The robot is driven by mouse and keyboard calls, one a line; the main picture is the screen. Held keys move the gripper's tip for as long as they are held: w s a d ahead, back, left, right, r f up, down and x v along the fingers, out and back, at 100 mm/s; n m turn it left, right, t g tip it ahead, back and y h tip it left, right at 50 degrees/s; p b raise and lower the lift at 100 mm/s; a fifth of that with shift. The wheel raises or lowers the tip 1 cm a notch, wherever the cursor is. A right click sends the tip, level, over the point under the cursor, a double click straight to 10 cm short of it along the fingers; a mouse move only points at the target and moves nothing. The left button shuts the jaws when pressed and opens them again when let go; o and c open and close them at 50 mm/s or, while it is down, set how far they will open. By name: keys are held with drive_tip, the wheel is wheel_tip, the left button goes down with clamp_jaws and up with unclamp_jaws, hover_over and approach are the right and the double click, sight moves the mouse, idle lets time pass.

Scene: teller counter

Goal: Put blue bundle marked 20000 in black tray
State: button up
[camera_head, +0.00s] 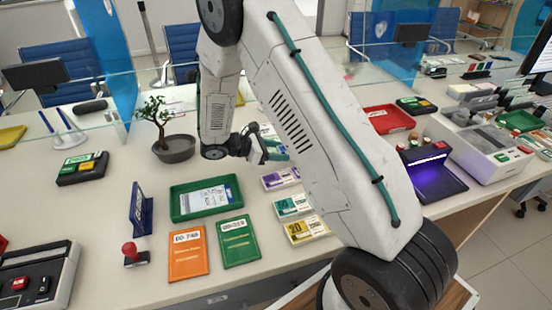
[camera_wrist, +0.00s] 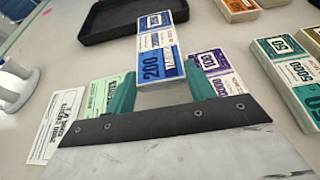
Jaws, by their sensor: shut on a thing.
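The blue bundle (camera_wrist: 158,50), with a large "200" print on its near end, is held between the teal fingers of my gripper (camera_wrist: 160,84) in the wrist view. Its far end reaches over the near right part of the black tray (camera_wrist: 105,22) in that picture. I cannot tell its height above the tray. The tray's visible floor is empty. In the head view my gripper (camera_head: 258,146) is beyond the purple bundle, partly hidden by my arm. The black tray is not clearly visible there.
A purple bundle (camera_head: 281,178), a teal bundle (camera_head: 292,206) and a yellow bundle (camera_head: 306,229) lie in a column nearer me. A green tray (camera_head: 178,206) holds papers. A potted bonsai (camera_head: 174,150) stands left of my gripper. A red tray (camera_head: 389,119) is to the right.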

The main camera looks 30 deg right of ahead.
sight(276, 164)
drive_tip(key=shift+w+f, duration=0.25)
drive_tip(key=shift+w, duration=0.1)
drive_tip(key=shift+f, duration=1.55)
drive_tip(key=o, duration=0.9)
drive_tip(key=shift+f, duration=0.1)
